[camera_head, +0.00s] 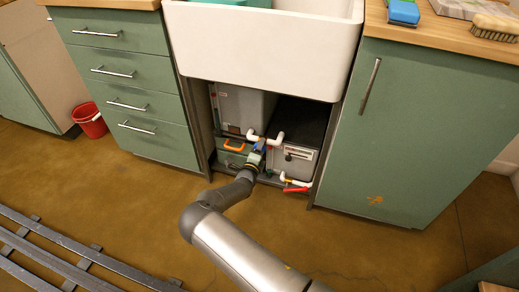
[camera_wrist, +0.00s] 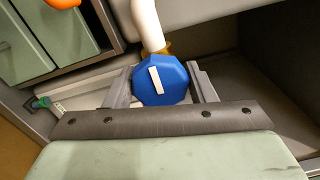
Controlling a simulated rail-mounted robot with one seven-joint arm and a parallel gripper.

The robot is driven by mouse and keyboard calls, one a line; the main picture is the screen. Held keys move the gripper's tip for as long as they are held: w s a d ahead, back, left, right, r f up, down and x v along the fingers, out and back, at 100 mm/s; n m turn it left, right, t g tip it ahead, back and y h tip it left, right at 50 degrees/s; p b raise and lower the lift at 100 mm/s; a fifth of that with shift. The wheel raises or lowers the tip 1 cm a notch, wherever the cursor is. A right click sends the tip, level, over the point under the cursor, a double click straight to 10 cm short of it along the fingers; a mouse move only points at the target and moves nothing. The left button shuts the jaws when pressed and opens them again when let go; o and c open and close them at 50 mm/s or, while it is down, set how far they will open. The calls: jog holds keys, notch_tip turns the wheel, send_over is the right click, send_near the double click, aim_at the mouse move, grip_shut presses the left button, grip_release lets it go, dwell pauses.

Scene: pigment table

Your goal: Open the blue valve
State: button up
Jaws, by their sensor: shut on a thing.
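The blue valve (camera_wrist: 158,85) is an eight-sided knob with a white bar on its face, on a white pipe with a brass fitting. In the wrist view it sits between the two fingers of my gripper (camera_wrist: 162,86), which is shut on it from both sides. In the head view my gripper (camera_head: 254,163) reaches into the open space under the sink, and the blue valve (camera_head: 257,147) shows only as a small patch of blue. The white bar stands slightly tilted from upright in the wrist view.
A red-handled valve (camera_head: 295,189) is to the right, low on another pipe. A green toolbox (camera_head: 232,157) with an orange handle and a dark box (camera_head: 300,135) stand in the compartment. The white sink (camera_head: 262,50) is above. Green cabinets flank the opening.

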jog(key=shift+f, duration=0.1)
jog(key=o, duration=1)
jog(key=shift+c, duration=0.2)
jog(key=p+v, duration=0.5)
jog(key=v, duration=1.2)
jog(key=shift+s, duration=0.25)
